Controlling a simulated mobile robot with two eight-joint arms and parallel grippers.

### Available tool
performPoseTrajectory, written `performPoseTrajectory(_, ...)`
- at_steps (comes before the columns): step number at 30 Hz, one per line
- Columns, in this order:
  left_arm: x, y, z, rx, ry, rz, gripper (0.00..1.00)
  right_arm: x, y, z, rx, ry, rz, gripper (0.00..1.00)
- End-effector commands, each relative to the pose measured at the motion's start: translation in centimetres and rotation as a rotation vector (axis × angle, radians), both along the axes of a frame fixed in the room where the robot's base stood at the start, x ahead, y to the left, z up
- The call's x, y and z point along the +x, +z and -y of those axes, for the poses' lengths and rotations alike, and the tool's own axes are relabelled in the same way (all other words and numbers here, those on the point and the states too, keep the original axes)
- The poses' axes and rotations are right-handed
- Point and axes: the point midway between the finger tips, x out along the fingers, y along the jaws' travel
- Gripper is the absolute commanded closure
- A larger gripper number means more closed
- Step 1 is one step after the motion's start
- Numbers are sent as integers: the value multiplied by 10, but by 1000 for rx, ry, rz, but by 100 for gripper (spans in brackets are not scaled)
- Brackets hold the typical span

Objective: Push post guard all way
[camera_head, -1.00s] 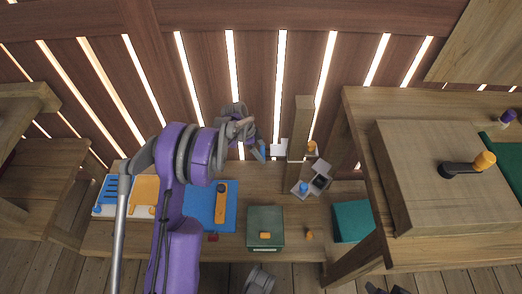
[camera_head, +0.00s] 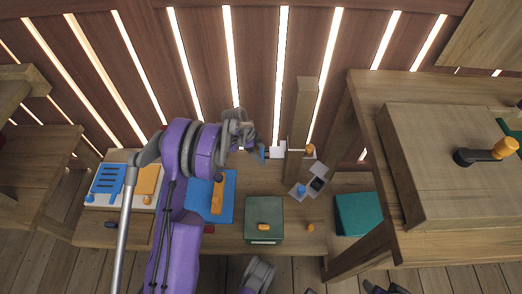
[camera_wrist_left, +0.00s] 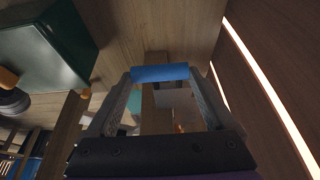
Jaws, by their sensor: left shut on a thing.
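A wooden post (camera_head: 301,117) stands upright at the back of the low bench. A white plate (camera_head: 277,152), apparently part of the post guard, sits against the post's left side, with a small blue piece (camera_head: 261,153) at its left. My left gripper (camera_head: 254,145) is at the blue piece, left of the post. In the left wrist view, a blue bar (camera_wrist_left: 160,73) spans between the fingertips of my left gripper (camera_wrist_left: 160,78), which is shut on it. The guard's far side is partly hidden by the post. Of my right arm only unclear parts show at the bottom edge.
A green box (camera_head: 264,229) and a teal bin (camera_head: 355,214) stand in front. A higher table (camera_head: 437,247) with a wooden box (camera_head: 425,185) bounds the right.

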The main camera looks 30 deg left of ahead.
Motion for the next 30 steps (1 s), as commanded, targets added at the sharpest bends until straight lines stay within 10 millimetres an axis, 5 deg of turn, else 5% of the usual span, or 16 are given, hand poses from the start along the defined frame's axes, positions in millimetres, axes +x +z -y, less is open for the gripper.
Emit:
performPoseTrajectory(2,0,1,0,0,0,0,68,0,1,0,0,0,0,40)
performPoseTrajectory(3,0,2,0,0,0,0,9,0,1,0,0,0,0,40)
performPoseTrajectory(5,0,2,0,0,0,0,0,0,1,0,0,0,0,40)
performPoseTrajectory(16,-2,13,-4,0,1,0,0,-1,5,0,0,0,1,40)
performPoseTrajectory(30,-19,92,-32,0,0,1,0,-4,30,0,0,0,9,40)
